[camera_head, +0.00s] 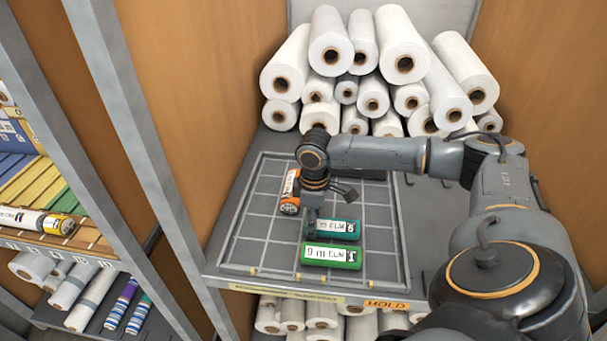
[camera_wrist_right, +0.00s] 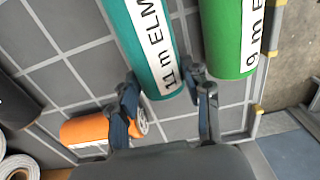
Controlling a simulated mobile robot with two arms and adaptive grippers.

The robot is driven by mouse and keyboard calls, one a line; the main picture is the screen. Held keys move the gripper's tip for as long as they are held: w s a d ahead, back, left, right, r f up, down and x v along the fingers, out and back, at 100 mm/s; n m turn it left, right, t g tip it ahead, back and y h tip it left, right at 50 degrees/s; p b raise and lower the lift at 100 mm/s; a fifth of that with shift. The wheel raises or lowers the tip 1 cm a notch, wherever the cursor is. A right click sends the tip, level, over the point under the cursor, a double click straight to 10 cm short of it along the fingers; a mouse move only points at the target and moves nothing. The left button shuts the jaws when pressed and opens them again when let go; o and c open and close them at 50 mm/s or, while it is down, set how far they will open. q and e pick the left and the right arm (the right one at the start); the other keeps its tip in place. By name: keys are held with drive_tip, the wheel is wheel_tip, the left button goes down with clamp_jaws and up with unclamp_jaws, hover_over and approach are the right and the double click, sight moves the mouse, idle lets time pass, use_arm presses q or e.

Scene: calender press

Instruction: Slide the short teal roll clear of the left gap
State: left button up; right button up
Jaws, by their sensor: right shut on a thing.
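The short teal roll (camera_head: 346,233) lies on the gridded grey board (camera_head: 245,240), its white label toward the head camera. In the right wrist view the teal roll (camera_wrist_right: 150,45) reads "11 m ELM" and its near end sits between the two fingers of my right gripper (camera_wrist_right: 165,92). My right gripper (camera_head: 314,208) is shut on that left end, reaching down from above. I cannot tell which space is the left gap. My left gripper is not in view.
A green roll (camera_head: 331,257) lies just in front of the teal roll, nearly parallel. An orange roll (camera_head: 290,192) lies behind and left. White rolls (camera_head: 330,45) are stacked at the back. A rack (camera_head: 40,222) with rolls stands left.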

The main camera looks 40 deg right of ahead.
drive_tip(key=shift+s+d, duration=0.15)
drive_tip(key=o, duration=1.3)
wheel_tip(320, 180, up, 12)
drive_tip(key=shift+r, duration=0.1)
